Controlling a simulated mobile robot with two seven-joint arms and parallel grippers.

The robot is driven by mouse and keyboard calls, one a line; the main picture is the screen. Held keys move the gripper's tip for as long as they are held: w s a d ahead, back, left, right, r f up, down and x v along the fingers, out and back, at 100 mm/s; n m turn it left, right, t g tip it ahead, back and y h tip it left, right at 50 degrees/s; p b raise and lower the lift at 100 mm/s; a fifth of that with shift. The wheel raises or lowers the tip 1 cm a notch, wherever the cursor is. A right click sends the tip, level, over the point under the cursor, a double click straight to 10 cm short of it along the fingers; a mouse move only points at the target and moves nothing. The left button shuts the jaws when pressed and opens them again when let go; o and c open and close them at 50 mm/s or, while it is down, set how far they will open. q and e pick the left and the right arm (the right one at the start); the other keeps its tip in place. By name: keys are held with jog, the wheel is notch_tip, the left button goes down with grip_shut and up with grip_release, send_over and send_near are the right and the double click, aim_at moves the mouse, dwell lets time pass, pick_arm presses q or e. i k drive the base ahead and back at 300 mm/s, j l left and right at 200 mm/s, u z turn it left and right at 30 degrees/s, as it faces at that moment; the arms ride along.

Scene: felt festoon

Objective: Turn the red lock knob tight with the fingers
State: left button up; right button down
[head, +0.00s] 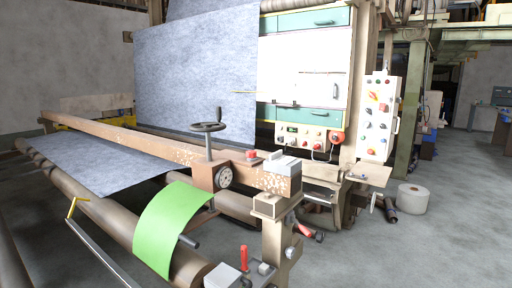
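A small red knob (251,154) sits on top of the brown beam (120,133), just right of the dark handwheel (207,127) and the round dial (224,177). It looks like the lock knob, but it is too small here to tell how tight it is. An upright red handle (244,258) stands lower down near the roller end, and a red-gripped lever (308,231) sticks out right of the beam's end post. Neither of my grippers can be made out in the head view.
A green sheet (169,228) drapes over the front roller (108,217). Grey felt (95,160) lies behind it. A control panel (377,119) and a button row (305,138) stand behind the beam.

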aim_at(251, 155)
jog(key=i+l, duration=0.25)
jog(key=i+l+u, duration=0.15)
jog(key=l, duration=0.3)
jog(key=i+l, duration=0.3)
jog(key=i+l+u, duration=0.1)
jog(key=i+l, duration=0.15)
jog(key=l, duration=0.15)
jog(key=i+l+u, duration=0.1)
jog(key=l, duration=0.3)
jog(key=i+l, duration=0.3)
jog(key=i+l+u, duration=0.1)
jog(key=l, duration=0.4)
jog(key=i+l, duration=0.3)
jog(key=l, duration=0.15)
jog(key=j+u, duration=0.05)
